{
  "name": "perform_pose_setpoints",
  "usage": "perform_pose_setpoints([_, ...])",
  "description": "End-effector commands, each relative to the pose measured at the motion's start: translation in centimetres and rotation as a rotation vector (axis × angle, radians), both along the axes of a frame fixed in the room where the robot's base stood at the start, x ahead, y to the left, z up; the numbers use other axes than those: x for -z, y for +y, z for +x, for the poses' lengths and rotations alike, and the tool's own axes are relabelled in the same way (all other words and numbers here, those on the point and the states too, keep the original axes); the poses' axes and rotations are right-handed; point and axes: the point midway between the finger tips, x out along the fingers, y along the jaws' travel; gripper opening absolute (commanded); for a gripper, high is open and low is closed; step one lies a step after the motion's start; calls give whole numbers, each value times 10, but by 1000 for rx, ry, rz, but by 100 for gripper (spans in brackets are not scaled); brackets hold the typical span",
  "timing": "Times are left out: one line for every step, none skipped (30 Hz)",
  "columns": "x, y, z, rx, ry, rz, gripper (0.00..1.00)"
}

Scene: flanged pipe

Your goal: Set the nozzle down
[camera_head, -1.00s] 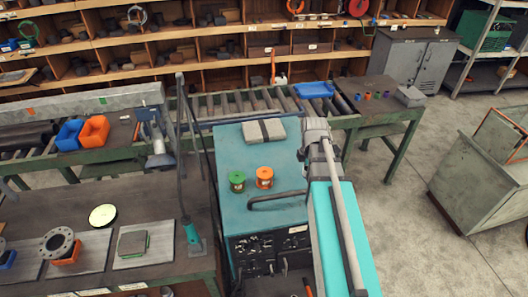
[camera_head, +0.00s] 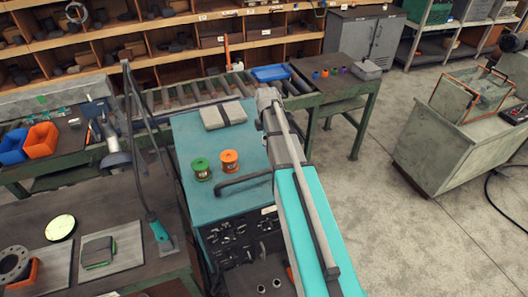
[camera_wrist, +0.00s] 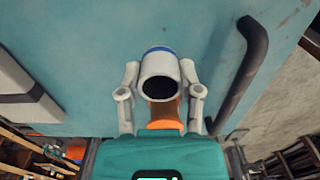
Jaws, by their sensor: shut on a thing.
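The nozzle (camera_wrist: 160,78) is a short pale grey cylinder with a dark round opening and a blue band at its far edge. In the wrist view it sits between the two fingers of my gripper (camera_wrist: 160,70), which is shut on it. Behind it lies the teal top of the machine (camera_wrist: 90,60); I cannot tell whether the nozzle touches that top. An orange-brown part shows just below the nozzle. In the head view my arm reaches over the machine top (camera_head: 188,135), and my fingers and the nozzle are hidden.
A green spool (camera_head: 201,168), an orange spool (camera_head: 230,161) and a grey strapped pad (camera_head: 223,115) are on the machine top. A black handle (camera_wrist: 240,80) runs along it. Several small coloured pieces (camera_head: 327,73) lie on the back table (camera_head: 345,92). Open floor lies to the right.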

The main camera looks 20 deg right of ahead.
Motion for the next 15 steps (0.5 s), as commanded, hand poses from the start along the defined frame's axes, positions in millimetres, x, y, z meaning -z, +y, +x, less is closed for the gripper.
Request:
perform_pose_setpoints([10,-1,6,0,0,0,0])
perform_pose_setpoints([13,-2,9,0,0,0,0])
perform_pose_setpoints([16,-2,11,0,0,0,0])
perform_pose_setpoints([18,-3,13,0,0,0,0])
perform_pose_setpoints([20,-3,15,-1,0,0,0])
perform_pose_setpoints([22,-3,17,-1,0,0,0])
perform_pose_setpoints([23,-4,18,-1,0,0,0])
perform_pose_setpoints([24,-4,19,-1,0,0,0])
perform_pose_setpoints([25,-4,20,-1,0,0,0])
perform_pose_setpoints([26,-4,20,-1,0,0,0])
perform_pose_setpoints([26,-4,21,-1,0,0,0])
perform_pose_setpoints([26,-4,21,-1,0,0,0])
perform_pose_setpoints([26,-4,21,-1,0,0,0])
perform_pose_setpoints([26,-4,21,-1,0,0,0])
perform_pose_setpoints([25,-4,21,-1,0,0,0])
